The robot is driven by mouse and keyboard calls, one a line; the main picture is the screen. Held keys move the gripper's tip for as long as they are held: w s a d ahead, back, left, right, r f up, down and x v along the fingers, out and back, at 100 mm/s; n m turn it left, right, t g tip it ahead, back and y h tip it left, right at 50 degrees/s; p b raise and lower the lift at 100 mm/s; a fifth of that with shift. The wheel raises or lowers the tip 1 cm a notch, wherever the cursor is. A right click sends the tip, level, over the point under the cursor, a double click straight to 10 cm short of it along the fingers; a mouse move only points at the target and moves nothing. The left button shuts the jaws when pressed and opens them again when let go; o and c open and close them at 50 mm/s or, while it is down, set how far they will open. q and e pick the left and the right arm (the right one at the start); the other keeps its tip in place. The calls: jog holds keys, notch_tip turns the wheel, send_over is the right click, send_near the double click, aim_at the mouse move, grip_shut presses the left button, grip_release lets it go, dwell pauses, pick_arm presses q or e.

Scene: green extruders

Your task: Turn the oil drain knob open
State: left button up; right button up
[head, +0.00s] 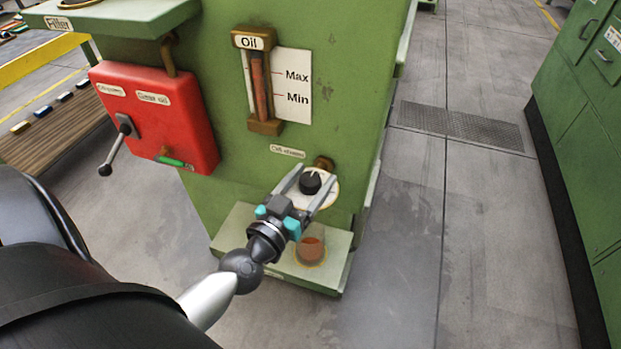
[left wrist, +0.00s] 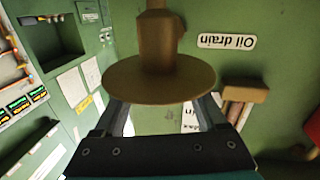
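The black oil drain knob (head: 311,181) sits on a round pale dial with a brass fitting behind it, low on the green machine's face. My left gripper (head: 314,179) is at the dial, its two fingers spread on either side of the knob. A gap shows between knob and fingers, so it looks open; contact is not clear. In the left wrist view a brass disc and pipe (left wrist: 160,80) fill the middle, and the fingers (left wrist: 163,110) reach behind the disc, where their tips are hidden. The "Oil drain" label (left wrist: 226,41) appears upside down there. My right gripper is not in view.
An orange-brown cup (head: 310,246) stands on the machine's lower ledge (head: 335,275) below the dial. The oil gauge (head: 259,85) is above. A red box (head: 160,115) with a lever (head: 115,150) juts out at the left. The floor to the right is clear.

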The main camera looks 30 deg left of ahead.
pick_arm(q)
grip_shut()
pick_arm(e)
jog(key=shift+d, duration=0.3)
